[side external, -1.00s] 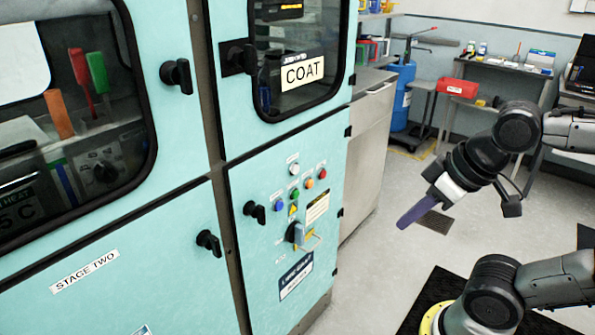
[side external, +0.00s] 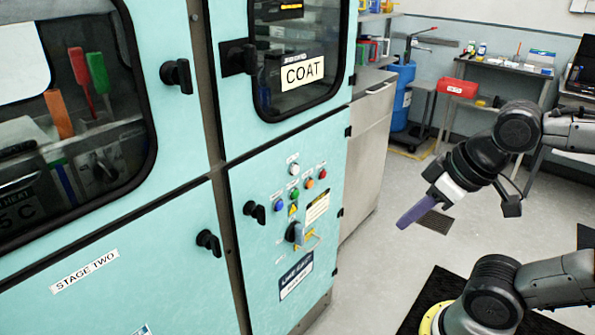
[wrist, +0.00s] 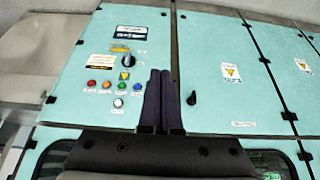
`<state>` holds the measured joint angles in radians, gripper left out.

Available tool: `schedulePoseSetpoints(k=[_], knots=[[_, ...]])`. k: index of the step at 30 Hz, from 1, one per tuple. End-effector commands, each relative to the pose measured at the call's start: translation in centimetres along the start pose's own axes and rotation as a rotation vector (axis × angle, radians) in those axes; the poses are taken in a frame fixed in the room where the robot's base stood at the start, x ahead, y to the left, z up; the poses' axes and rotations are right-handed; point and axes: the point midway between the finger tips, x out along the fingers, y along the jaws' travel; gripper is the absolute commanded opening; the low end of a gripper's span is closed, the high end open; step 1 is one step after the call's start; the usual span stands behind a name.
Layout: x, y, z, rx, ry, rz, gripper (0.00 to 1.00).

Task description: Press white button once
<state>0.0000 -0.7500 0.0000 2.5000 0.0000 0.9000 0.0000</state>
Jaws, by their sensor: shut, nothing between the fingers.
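The white button (side external: 294,169) sits at the top of a cluster of coloured buttons on the teal cabinet door below the COAT window. In the wrist view the white button (wrist: 118,103) is the end one of the cluster, just left of my fingers. My gripper (side external: 402,224) is to the right of the cabinet, well apart from the panel, with its purple fingers pointing down and left. In the wrist view my gripper (wrist: 161,72) shows two dark purple fingers side by side, shut and empty.
Blue (side external: 279,205), green (side external: 294,194), orange (side external: 309,183) and red (side external: 323,173) buttons lie close below the white one. A black door handle (side external: 255,211) and a rotary switch (side external: 294,233) protrude nearby. Open floor lies between cabinet and arm.

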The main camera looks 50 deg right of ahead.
Motion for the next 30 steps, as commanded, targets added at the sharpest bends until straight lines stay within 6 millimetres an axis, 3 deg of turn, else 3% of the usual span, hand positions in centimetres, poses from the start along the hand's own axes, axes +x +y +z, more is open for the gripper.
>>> schedulePoseSetpoints(k=[4,7,12,17,21,24,30], knots=[[0.0,0.0,-0.6,-0.033,0.025,0.002,0.00],[-0.3,0.5,-2.6,-0.106,0.110,0.027,0.00],[-0.2,2.0,-8.6,-0.321,0.282,0.134,0.00],[1.9,4.1,-14.5,-0.549,0.368,0.257,0.00],[5.5,6.0,-18.6,-0.743,0.395,0.334,0.00],[8.9,7.5,-20.2,-0.858,0.391,0.355,0.00],[16.2,10.8,-19.8,-0.969,0.335,0.324,0.00]])
